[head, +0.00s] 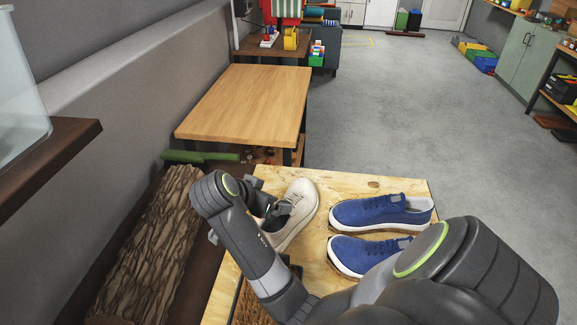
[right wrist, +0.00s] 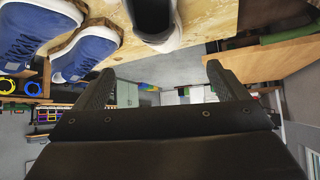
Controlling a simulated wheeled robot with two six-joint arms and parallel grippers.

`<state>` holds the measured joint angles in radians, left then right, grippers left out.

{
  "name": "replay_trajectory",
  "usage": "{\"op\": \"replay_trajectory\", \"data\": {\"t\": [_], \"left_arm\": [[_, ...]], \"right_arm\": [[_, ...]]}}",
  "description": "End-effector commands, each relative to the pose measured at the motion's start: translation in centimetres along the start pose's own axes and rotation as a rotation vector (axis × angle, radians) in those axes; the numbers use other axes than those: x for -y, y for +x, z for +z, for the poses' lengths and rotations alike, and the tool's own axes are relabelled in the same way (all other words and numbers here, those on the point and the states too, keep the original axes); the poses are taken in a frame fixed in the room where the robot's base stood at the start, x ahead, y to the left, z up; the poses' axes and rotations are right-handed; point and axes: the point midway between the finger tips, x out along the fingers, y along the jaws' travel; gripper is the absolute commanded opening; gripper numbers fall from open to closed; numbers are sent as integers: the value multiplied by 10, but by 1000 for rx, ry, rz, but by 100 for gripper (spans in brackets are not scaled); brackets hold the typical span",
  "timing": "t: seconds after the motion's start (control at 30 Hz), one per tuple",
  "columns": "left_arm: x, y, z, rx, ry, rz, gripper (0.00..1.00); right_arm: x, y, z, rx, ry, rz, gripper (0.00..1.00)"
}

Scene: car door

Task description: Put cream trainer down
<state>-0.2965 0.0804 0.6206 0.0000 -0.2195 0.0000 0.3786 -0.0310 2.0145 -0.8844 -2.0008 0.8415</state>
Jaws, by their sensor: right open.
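The cream trainer (head: 302,196) rests on the plywood top (head: 413,190) in the head view, left of a pair of blue trainers (head: 375,211). My left gripper is not in view.
A wooden table (head: 250,100) stands beyond the plywood top. A rough bark log (head: 160,245) lies to the left, with a green object (head: 200,157) near its far end. A shelf edge with a clear bin (head: 18,100) juts in at the left. The grey floor at the right is open.

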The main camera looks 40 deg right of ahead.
Motion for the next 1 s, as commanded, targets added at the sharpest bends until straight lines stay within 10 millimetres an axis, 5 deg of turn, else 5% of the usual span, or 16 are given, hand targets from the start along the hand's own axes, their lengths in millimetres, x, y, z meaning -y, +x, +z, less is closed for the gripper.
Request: {"op": "replay_trajectory", "data": {"t": [0.17,0.4,0.6,1.0], "left_arm": [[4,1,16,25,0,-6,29],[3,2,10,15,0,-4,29],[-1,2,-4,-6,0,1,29],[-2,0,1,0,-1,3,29]], "right_arm": [[-2,41,-1,-4,-5,7,93],[-2,89,0,-3,-3,6,93],[-1,105,0,-1,-2,2,93],[-6,153,4,-2,-3,2,93]]}}
